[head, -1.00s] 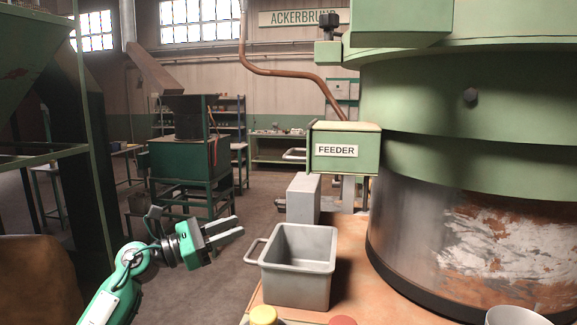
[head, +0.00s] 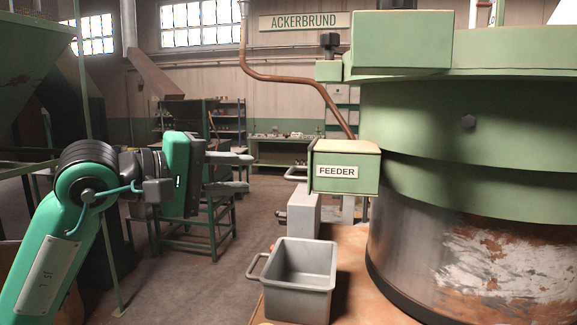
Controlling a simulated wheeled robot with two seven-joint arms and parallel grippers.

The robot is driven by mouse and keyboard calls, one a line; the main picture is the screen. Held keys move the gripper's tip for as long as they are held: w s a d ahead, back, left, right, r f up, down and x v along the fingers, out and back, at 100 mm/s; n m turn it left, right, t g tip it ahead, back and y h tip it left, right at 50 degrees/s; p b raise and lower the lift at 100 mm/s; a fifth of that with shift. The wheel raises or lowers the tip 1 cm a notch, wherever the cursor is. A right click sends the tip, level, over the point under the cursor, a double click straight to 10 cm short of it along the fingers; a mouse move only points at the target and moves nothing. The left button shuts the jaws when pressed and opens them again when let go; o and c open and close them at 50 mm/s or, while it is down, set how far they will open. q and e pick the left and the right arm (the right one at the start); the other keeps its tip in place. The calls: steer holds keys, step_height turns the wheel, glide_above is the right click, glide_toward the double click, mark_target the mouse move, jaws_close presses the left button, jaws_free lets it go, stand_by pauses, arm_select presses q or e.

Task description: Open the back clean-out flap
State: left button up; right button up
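My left gripper (head: 246,173) is raised at the left, its two grey fingers apart and pointing right, with nothing between them. It appears left of the green FEEDER box (head: 345,172) on the big green and steel machine (head: 440,130). A pale grey handle-like bar (head: 294,173) shows just left of the box, with a visible gap between it and the fingertips. I cannot tell whether this bar belongs to a flap. No part can be clearly made out as the back clean-out flap. My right gripper is not in view.
A grey bin (head: 304,275) with a side handle stands on the orange-brown ledge (head: 360,290) below the feeder. A grey block (head: 303,211) stands behind it. A green stand (head: 212,235) is behind my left arm. Open floor (head: 255,222) lies between.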

mark_target(289, 170)
arm_select(q)
steer(key=p+x, duration=0.4)
steer(key=x, duration=0.6)
steer(key=shift+w+d, duration=0.15)
steer(key=shift+d, duration=0.1)
steer(key=c, duration=0.6)
jaws_close()
